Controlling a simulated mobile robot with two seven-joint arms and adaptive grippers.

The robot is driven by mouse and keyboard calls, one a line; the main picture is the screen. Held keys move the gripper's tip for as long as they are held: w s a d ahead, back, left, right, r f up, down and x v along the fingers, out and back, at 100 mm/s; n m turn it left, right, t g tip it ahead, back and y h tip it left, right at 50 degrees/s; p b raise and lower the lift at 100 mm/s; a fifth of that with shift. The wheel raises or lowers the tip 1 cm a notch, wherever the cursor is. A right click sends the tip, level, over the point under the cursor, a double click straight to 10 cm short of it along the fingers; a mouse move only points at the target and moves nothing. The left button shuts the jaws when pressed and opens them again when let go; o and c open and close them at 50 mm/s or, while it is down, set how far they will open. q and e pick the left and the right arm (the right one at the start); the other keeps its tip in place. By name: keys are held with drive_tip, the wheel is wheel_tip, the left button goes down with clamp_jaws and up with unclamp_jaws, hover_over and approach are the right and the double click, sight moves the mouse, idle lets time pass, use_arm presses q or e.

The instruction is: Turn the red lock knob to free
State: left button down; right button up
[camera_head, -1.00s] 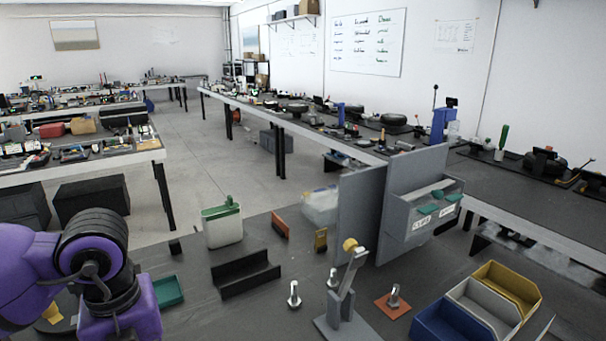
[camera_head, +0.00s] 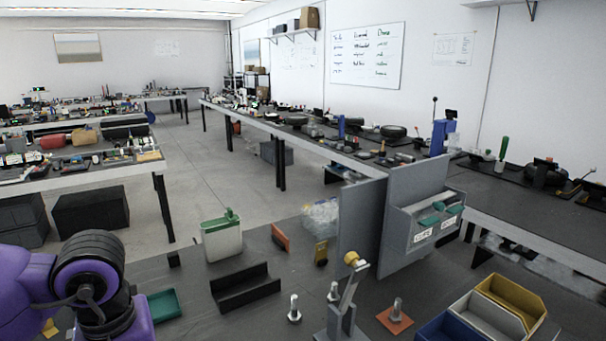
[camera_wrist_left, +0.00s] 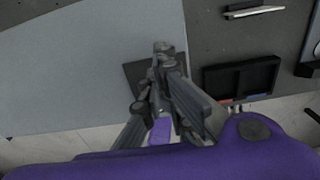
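I cannot make out a red lock knob for certain in either view. In the head view, an orange-red square plate (camera_head: 401,322) with an upright metal post (camera_head: 397,307) lies on the near bench. My right gripper is not in view.
A grey upright panel (camera_head: 359,220) with a bin holder stands behind the lever. Yellow (camera_head: 512,296), white and blue bins sit at the right. A black angled rack (camera_head: 245,288), white-green container (camera_head: 221,240) and green tray (camera_head: 164,305) are at the left. The wrist view shows a black tray (camera_wrist_left: 241,78).

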use_arm(q)
drive_tip(key=shift+s+a, duration=0.15)
drive_tip(key=shift+a, duration=0.2)
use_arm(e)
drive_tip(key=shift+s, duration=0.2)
use_arm(q)
drive_tip(key=shift+a+r, duration=0.1)
drive_tip(key=shift+a, duration=0.05)
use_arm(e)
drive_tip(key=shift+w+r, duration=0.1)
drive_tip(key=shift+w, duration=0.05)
use_arm(q)
drive_tip(key=shift+s+a, duration=0.3)
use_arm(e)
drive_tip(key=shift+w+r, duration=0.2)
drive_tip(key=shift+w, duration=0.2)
use_arm(q)
drive_tip(key=shift+s+a, duration=0.15)
drive_tip(key=shift+s, duration=0.1)
drive_tip(key=shift+a, duration=0.1)
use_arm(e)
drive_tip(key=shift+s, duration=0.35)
